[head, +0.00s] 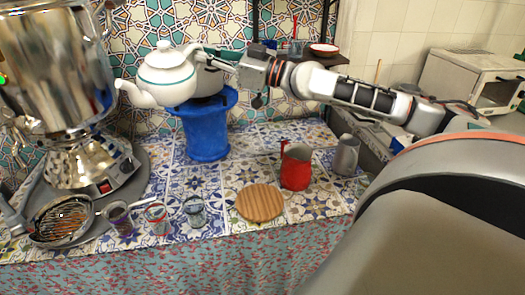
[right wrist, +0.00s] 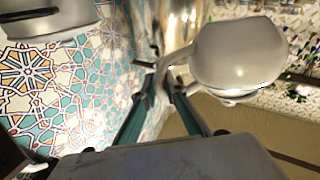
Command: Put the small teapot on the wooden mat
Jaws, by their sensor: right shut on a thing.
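The small white teapot (head: 167,78) with teal bands is held in the air, upright, its spout to the left. It also shows in the right wrist view (right wrist: 238,52). My right gripper (head: 212,60) is shut on the teapot's handle; its fingers (right wrist: 163,84) close around the handle in the right wrist view. The round wooden mat (head: 260,203) lies bare on the tiled tabletop, lower and to the right of the teapot. My left gripper is not in view.
A blue stand (head: 206,132) with a dark pot (head: 208,84) is below and right of the teapot. A large samovar (head: 55,60) stands left. Glasses (head: 157,217) and a strainer pan (head: 62,217) are at front left. A red jug (head: 296,168) and grey jug (head: 346,155) stand behind the mat.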

